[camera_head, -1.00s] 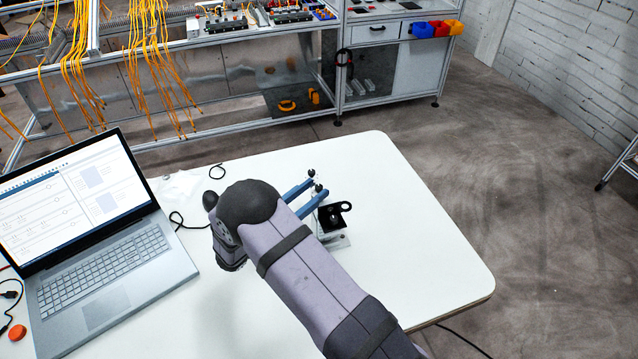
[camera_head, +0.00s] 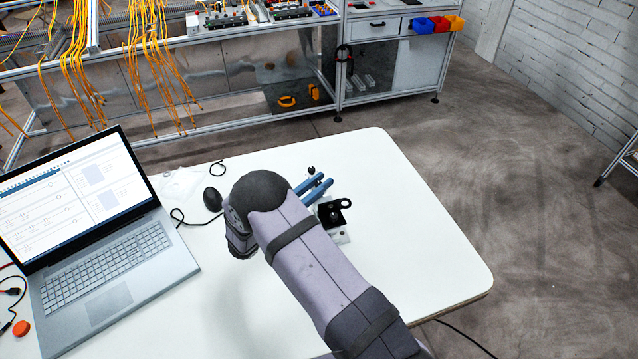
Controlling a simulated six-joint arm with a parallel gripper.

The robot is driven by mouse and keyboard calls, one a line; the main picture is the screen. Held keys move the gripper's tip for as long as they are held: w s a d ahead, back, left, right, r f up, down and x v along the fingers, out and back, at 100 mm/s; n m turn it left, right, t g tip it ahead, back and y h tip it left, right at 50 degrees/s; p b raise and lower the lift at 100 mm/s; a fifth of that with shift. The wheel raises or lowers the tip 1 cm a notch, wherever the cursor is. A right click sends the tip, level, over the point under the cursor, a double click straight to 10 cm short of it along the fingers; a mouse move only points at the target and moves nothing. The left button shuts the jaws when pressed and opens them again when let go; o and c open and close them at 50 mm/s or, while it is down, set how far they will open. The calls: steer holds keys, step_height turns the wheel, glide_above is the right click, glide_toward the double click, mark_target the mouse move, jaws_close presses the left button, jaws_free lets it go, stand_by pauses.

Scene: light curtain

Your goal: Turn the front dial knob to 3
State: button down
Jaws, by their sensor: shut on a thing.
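My gripper (camera_head: 321,181) has two blue fingers, close together over the device near the middle of the white table. The fingers are shut on a small knob, which I take to be the front dial knob; they hide it almost wholly. Another small dark knob (camera_head: 311,170) stands just beyond the fingertips, apart from them. A black bracket with a ring (camera_head: 335,211) sits on the light-coloured device body (camera_head: 341,237), right beside the fingers. My arm covers the near side of the device. No dial numbers can be read.
An open laptop (camera_head: 105,265) takes up the left of the white table (camera_head: 420,240), with a black mouse (camera_head: 213,199) and cable between it and my arm. An orange-red button (camera_head: 21,328) lies at the lower left. The table's right side is clear.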

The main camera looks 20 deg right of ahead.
steer(key=shift+f+m+g+h+b, duration=0.1)
steer(key=shift+m+g+h+b, duration=0.25)
steer(key=shift+g+b, duration=0.3)
steer(key=m+g+b, duration=0.1)
steer(key=b, duration=0.1)
steer(key=m+g+h+b, duration=0.1)
steer(key=g+b, duration=0.1)
steer(key=shift+w+f+m, duration=0.1)
steer(key=shift+f+m, duration=0.1)
steer(key=shift+m, duration=0.05)
steer(key=m+g+b, duration=0.2)
steer(key=g+b, duration=0.1)
steer(key=shift+g+h, duration=0.25)
steer(key=shift+r+m+g+b, duration=0.15)
steer(key=shift+m+g+b, duration=0.35)
steer(key=shift+g+b, duration=0.3)
steer(key=shift+r, duration=0.15)
steer(key=c, duration=1.7)
jaws_free()
